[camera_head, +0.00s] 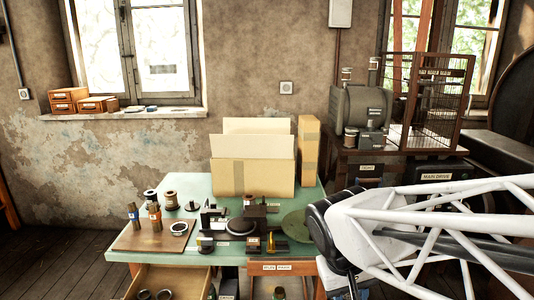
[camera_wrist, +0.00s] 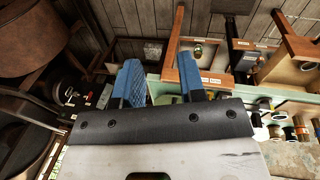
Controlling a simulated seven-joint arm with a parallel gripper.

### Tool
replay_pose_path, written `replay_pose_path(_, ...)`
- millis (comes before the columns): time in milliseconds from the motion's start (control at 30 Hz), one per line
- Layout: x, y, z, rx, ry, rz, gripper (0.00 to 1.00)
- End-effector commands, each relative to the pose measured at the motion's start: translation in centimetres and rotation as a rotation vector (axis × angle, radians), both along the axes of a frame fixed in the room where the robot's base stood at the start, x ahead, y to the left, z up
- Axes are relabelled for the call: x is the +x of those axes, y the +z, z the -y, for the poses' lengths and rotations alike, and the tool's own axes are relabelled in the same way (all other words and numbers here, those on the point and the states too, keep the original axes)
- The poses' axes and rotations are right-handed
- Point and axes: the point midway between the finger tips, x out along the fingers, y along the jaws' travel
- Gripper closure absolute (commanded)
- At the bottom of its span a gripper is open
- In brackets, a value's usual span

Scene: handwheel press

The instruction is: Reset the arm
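My gripper (camera_wrist: 161,80) shows in the wrist view as two blue fingers standing well apart, with nothing between them. It is open and empty. The fingers point over the wooden floor and the drawer fronts of the workbench, apart from anything I can see. In the head view my white lattice arm (camera_head: 440,225) with a dark joint reaches in from the right edge, in front of the right end of the bench. The gripper itself cannot be made out in the head view.
The green workbench (camera_head: 190,187) holds a cardboard box (camera_head: 253,178), spools, a brown board (camera_head: 145,238) and small dark apparatus. A drawer (camera_head: 165,280) stands open at front left. A caged motor machine (camera_head: 430,95) stands behind my arm. Floor at left is clear.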

Motion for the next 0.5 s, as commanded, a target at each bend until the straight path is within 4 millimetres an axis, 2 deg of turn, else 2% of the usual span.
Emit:
replay_pose_path(200,-3.6,1.4,2.0,0.116,-0.064,0.077,0.63)
replay_pose_path(500,-6.5,2.3,3.0,0.206,-0.106,0.156,0.63)
